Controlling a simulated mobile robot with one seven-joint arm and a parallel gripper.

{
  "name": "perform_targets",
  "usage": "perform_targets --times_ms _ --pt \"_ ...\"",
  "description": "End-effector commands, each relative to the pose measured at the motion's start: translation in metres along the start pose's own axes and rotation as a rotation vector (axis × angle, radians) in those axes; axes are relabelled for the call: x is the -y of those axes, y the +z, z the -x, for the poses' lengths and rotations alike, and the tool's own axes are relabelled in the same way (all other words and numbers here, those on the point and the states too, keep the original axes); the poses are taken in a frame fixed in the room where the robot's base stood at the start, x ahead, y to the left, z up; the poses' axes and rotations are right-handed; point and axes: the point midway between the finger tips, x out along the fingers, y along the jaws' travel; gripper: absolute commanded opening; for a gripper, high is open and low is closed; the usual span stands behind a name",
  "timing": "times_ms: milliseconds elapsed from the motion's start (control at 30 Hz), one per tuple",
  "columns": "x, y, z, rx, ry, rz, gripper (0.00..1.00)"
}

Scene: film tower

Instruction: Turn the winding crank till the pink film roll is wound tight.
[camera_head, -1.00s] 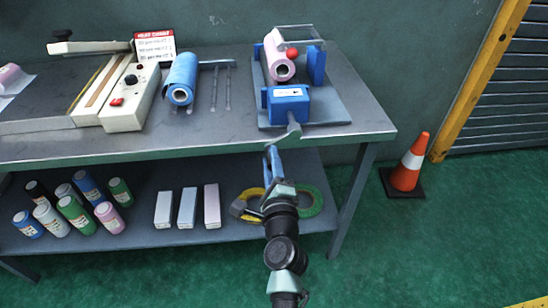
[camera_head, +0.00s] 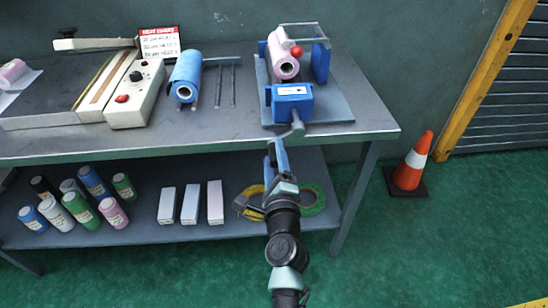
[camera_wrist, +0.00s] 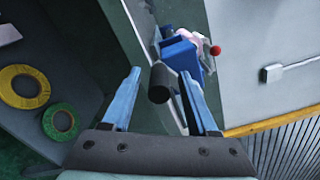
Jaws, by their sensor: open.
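The pink film roll (camera_head: 279,62) lies in the winder on the bench at the right, with its open end toward me. The winder's blue box (camera_head: 290,101) stands in front of it. The grey winding crank (camera_head: 294,132) sticks out from the box over the bench's front edge. My gripper (camera_head: 277,148) is just in front of and below the crank. In the wrist view, the crank's dark round handle (camera_wrist: 159,84) shows between the two blue fingers of my open gripper (camera_wrist: 161,76). I cannot tell whether a finger touches it.
A blue roll (camera_head: 187,76) and a heat sealer (camera_head: 136,95) stand farther left on the bench (camera_head: 225,139). Several bottles, three boxes and tape rings are on the lower shelf. A traffic cone (camera_head: 410,165) stands on the floor at the right.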

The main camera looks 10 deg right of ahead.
Motion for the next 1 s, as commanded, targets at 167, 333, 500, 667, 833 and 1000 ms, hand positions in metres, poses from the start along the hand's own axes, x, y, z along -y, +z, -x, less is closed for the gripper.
perform_targets --times_ms 167,333,500,667,833,1000 --pt "0.000 -0.001 0.006 -0.002 0.001 0.000 0.59" --pt "0.001 0.000 0.029 -0.002 0.002 0.001 0.59" --pt "-0.001 -0.001 0.061 -0.002 0.003 0.001 0.59" --pt "-0.002 -0.001 0.091 -0.002 0.003 0.000 0.59" --pt "-0.001 -0.001 0.115 -0.001 0.001 0.000 0.59" --pt "-0.001 -0.001 0.127 -0.001 0.001 0.000 0.59"
